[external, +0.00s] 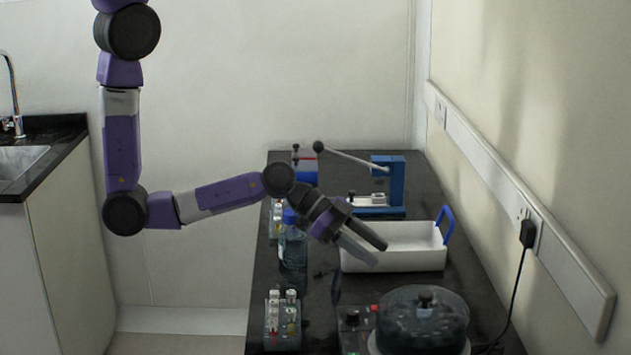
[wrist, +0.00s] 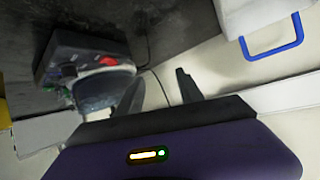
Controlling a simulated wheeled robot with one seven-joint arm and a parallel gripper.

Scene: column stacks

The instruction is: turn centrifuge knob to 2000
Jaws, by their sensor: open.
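The centrifuge (external: 424,325) stands at the front right of the black bench, with a round dark see-through lid. Its control panel is on its left side, with a small black knob (external: 352,315) and a red part beside it. My gripper (external: 379,254) is open and empty, above the white tray and behind the centrifuge, apart from both. In the wrist view the centrifuge (wrist: 92,88) lies to the left of my open fingers (wrist: 157,80), with a red button (wrist: 108,60) showing. I cannot read the knob's setting.
The white tray (external: 400,262) with a blue handle sits behind the centrifuge. A blue-capped bottle (external: 293,248) and tube racks (external: 283,320) stand along the left edge. A blue press (external: 385,185) is at the back. A power cord hangs on the right wall.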

